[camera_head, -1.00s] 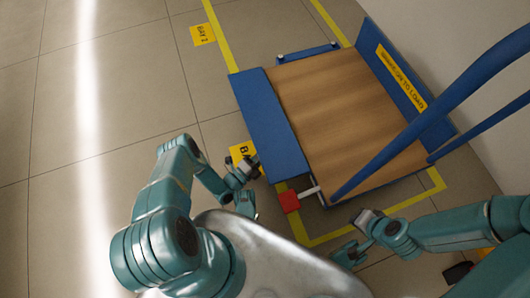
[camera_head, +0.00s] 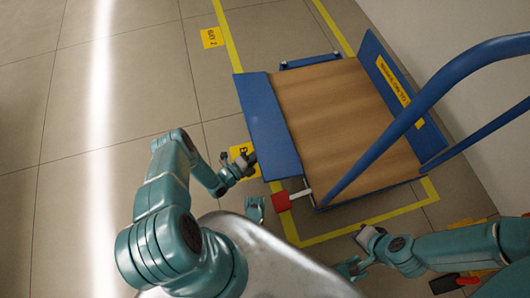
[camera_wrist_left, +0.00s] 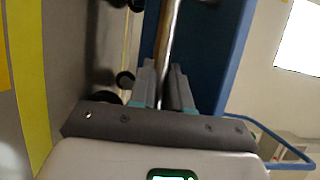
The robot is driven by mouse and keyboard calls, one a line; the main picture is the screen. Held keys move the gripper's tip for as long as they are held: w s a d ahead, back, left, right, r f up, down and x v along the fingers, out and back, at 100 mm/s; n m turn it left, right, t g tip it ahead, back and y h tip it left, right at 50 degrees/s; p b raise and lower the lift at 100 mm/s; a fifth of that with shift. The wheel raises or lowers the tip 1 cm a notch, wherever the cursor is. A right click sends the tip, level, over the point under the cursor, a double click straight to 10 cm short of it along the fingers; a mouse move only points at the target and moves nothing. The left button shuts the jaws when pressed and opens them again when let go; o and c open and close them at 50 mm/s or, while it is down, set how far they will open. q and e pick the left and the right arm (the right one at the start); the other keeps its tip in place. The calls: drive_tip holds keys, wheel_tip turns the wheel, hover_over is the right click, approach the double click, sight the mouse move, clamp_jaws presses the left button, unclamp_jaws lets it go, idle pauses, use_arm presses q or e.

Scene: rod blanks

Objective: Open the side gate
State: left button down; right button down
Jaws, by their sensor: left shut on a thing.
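The side gate (camera_head: 268,125) is a blue panel along the left side of a platform cart, between the wooden deck and the floor. It also fills the upper middle of the left wrist view (camera_wrist_left: 225,45). My left gripper (camera_head: 248,163) is at the gate's outer edge, near its lower end. In the left wrist view, its fingers (camera_wrist_left: 165,88) are shut on a thin metal bar (camera_wrist_left: 171,35) beside the blue panel. A red block (camera_head: 282,202) on a short pale rod sits at the cart's near corner. My right gripper (camera_head: 355,252) is apart from the cart; its finger gap is unclear.
The cart's wooden deck (camera_head: 335,120) is bare. A blue tubular handle (camera_head: 430,105) rises at the right. Yellow lines (camera_head: 222,38) mark the floor around the cart, with yellow labels (camera_head: 212,38) nearby. A pale wall (camera_head: 445,35) stands at the right; the left floor is clear.

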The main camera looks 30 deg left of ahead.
use_arm(q)
drive_tip(key=shift+d+r, duration=0.15)
use_arm(e)
drive_tip(key=shift+s+r, duration=0.2)
use_arm(q)
drive_tip(key=c, duration=1.2)
unclamp_jaws()
drive_tip(key=shift+a, duration=0.2)
drive_tip(key=shift+o, duration=0.2)
use_arm(e)
drive_tip(key=shift+a, duration=0.1)
